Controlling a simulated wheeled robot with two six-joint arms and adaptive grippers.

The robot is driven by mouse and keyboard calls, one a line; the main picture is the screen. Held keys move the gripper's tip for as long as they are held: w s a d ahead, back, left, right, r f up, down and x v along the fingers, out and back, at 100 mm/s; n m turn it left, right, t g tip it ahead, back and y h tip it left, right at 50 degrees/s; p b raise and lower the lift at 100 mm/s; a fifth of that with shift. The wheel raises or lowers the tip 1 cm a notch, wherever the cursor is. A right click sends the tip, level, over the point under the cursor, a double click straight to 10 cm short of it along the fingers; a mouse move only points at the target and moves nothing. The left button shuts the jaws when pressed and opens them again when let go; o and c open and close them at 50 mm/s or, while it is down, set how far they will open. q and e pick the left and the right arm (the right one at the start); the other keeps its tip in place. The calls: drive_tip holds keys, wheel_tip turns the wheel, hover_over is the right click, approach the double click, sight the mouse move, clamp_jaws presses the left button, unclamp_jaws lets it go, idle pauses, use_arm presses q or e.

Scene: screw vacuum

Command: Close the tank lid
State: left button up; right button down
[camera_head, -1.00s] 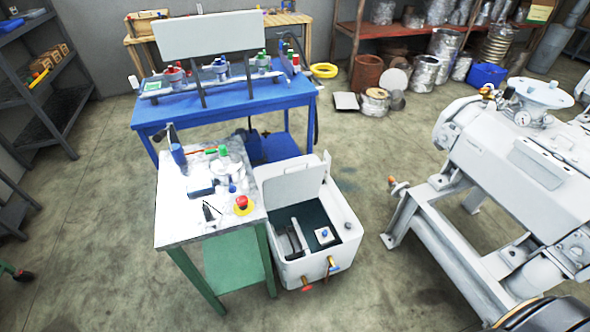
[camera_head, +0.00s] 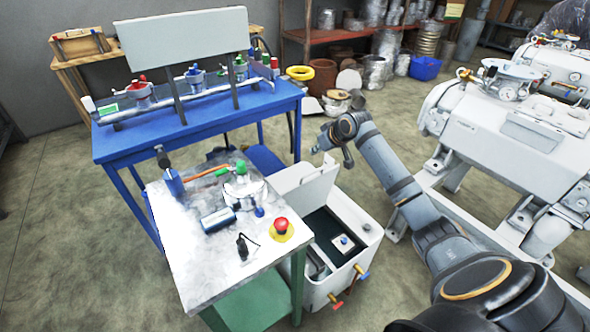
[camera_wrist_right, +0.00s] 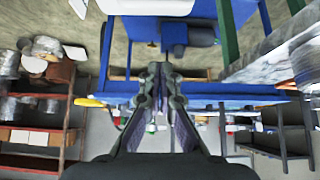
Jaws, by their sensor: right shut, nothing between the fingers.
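The white tank (camera_head: 352,264) stands on the floor beside the small worktable, with its dark interior showing. Its white lid (camera_head: 308,190) stands raised, upright along the tank's back edge. My right gripper (camera_head: 318,149) is shut and empty. In the head view it appears just above and behind the lid's top edge; I cannot tell whether it touches. The right wrist view shows its two fingers (camera_wrist_right: 160,68) close together with nothing between them. My left gripper is not in view.
The small worktable (camera_head: 200,262) with a red emergency button (camera_head: 281,224) stands left of the tank. A blue bench (camera_head: 125,145) is behind it. A large grey machine (camera_head: 515,155) stands to the right. Open floor lies behind my right arm.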

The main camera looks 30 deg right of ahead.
drive_tip(key=w+f, duration=0.1)
drive_tip(key=f, duration=0.2)
drive_tip(key=w+f, duration=0.1)
drive_tip(key=f, duration=0.2)
drive_tip(key=w+f, duration=0.1)
drive_tip(key=f, duration=0.1)
drive_tip(key=shift+d+f, duration=0.25)
drive_tip(key=shift+f, duration=0.15)
drive_tip(key=shift+s+f, duration=0.15)
drive_tip(key=shift+s, duration=0.25)
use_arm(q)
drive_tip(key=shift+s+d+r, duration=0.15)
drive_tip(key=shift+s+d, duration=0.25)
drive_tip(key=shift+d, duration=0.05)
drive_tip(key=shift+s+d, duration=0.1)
use_arm(e)
drive_tip(key=shift+a+f, duration=0.1)
